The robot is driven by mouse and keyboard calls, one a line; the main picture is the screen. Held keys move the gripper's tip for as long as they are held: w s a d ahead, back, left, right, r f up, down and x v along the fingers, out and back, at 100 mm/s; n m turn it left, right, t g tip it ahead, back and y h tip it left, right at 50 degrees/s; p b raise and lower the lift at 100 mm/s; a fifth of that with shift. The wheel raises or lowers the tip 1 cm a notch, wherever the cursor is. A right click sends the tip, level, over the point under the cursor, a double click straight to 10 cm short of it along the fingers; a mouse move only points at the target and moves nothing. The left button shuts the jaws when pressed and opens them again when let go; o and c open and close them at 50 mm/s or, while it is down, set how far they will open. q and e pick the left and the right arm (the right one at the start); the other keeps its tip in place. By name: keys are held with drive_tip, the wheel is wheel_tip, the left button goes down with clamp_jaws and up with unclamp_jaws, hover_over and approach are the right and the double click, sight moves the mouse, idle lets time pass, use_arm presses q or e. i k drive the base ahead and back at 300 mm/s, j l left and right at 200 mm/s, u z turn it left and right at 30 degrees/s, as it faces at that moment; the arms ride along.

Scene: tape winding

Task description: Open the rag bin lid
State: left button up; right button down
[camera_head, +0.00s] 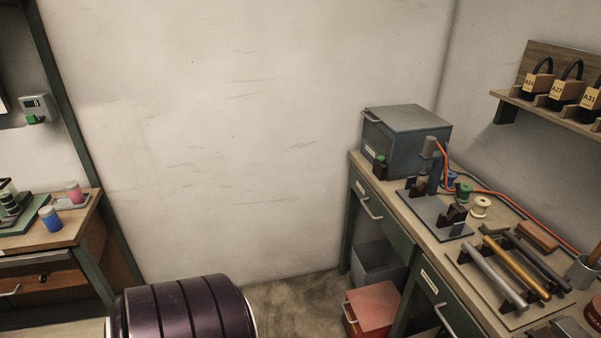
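A red bin (372,312) with a flat, paler red lid stands on the floor under the right-hand bench, at the lower middle right. It looks like the rag bin. Its lid lies flat on top and appears shut. A small pale mark and what may be a handle show on its front. The bottom of the bin is cut off by the picture's edge, and the bench hides part of its right side. Neither of my grippers is in view.
The bench (432,232) carries a grey metal box (405,140), a fixture, spools and rods. A dark purple ribbed rounded thing (180,310) fills the lower left. Floor (295,303) between is clear.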

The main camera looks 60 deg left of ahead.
sight(376, 306)
drive_tip(key=u, duration=1.45)
drive_tip(key=z, duration=0.45)
drive_tip(key=i+j, duration=0.05)
